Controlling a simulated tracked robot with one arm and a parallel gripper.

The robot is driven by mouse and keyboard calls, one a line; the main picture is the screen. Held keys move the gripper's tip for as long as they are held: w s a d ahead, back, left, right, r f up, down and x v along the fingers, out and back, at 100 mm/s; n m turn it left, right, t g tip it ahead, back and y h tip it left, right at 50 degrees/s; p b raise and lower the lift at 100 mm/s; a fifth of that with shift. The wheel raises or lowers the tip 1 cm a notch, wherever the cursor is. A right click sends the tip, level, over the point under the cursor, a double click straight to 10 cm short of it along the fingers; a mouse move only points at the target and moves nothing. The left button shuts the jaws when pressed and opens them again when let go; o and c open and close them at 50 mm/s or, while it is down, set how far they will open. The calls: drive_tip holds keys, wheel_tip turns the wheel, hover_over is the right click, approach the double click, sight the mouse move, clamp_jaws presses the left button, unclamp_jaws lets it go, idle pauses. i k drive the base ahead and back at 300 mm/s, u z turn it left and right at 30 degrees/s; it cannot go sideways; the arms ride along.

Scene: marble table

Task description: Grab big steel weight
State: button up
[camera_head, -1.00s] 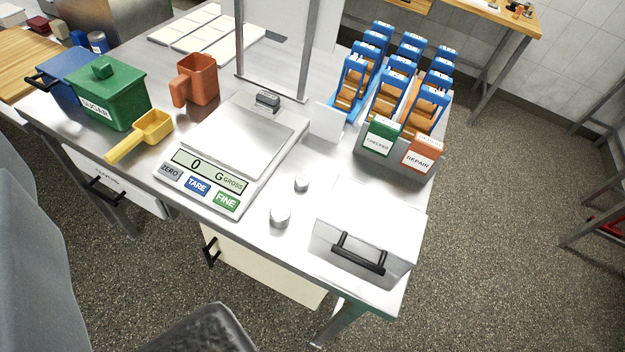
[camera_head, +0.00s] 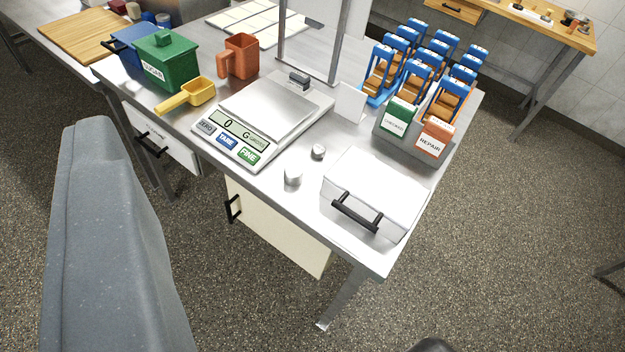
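The big steel weight (camera_head: 293,177) is a short cylinder near the table's front edge. The small steel weight (camera_head: 318,152) stands just behind it and to its right, apart from it. Nothing touches the big weight. No gripper fingers can be made out. A large grey part, which seems to be mine, fills the lower left, and a dark rounded part shows at the bottom edge; both are well away from the weights.
The scale (camera_head: 262,112) reads 0, left of the weights. A white box with a black handle (camera_head: 372,190) stands close on their right. A yellow scoop (camera_head: 190,97), green canister (camera_head: 168,65) and orange jug (camera_head: 240,57) stand left.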

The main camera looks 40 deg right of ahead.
sight(293, 174)
drive_tip(key=u, duration=0.15)
drive_tip(key=i, duration=0.9)
drive_tip(key=z, duration=0.1)
